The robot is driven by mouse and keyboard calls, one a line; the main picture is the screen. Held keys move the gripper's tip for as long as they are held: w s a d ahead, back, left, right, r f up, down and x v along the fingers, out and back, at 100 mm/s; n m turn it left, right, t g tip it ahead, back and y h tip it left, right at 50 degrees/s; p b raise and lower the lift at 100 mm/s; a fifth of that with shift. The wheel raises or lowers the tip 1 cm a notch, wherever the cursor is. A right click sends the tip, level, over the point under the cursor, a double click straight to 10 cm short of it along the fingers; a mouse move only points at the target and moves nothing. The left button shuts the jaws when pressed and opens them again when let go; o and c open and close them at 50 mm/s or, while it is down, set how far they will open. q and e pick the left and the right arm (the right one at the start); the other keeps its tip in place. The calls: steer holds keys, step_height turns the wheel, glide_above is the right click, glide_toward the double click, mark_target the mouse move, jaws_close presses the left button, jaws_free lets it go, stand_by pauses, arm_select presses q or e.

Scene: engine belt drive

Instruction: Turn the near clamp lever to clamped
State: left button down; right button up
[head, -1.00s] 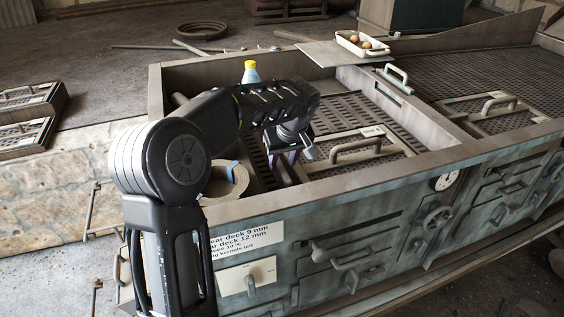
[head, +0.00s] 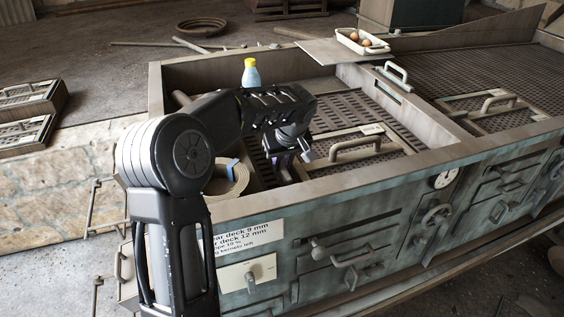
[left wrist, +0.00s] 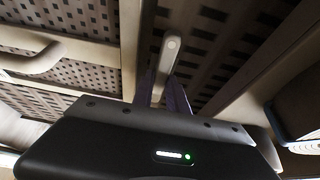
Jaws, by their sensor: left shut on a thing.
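The near clamp lever (left wrist: 171,48) shows in the left wrist view as a pale bar with a rounded end and a round pin. It lies beside a perforated deck panel. My left gripper (left wrist: 164,92) has its two fingers on either side of the bar and is shut on it. In the head view my left gripper (head: 286,166) points down inside the near part of the frame. The lever cannot be made out there, as the gripper and arm hide it. My right gripper is not in view.
A perforated deck with a handle (head: 357,147) lies right of the gripper. The frame's near rim (head: 390,167) runs in front. A white tray (head: 362,42) sits at the back.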

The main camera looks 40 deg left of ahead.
arm_select(q)
steer(key=shift+m, duration=0.3)
stand_by(0.4)
steer(key=shift+m+t+h+b, duration=0.45)
steer(key=shift+m+b, duration=0.3)
steer(key=shift+m, duration=0.35)
steer(key=m+h, duration=0.1)
steer(key=m, duration=0.1)
steer(key=shift+a+m+t, duration=0.1)
steer(key=shift+m+t, duration=0.15)
steer(key=shift+m, duration=0.05)
steer(key=m+h, duration=0.1)
steer(key=m, duration=0.1)
steer(key=m+h, duration=0.1)
steer(key=m, duration=0.2)
steer(key=shift+m+t, duration=0.3)
steer(key=m+h, duration=0.1)
steer(key=m, duration=0.2)
steer(key=shift+m+g+h, duration=0.4)
steer(key=shift+m+h, duration=0.35)
steer(key=shift+m, duration=1.05)
steer(key=c, duration=1.3)
jaws_free()
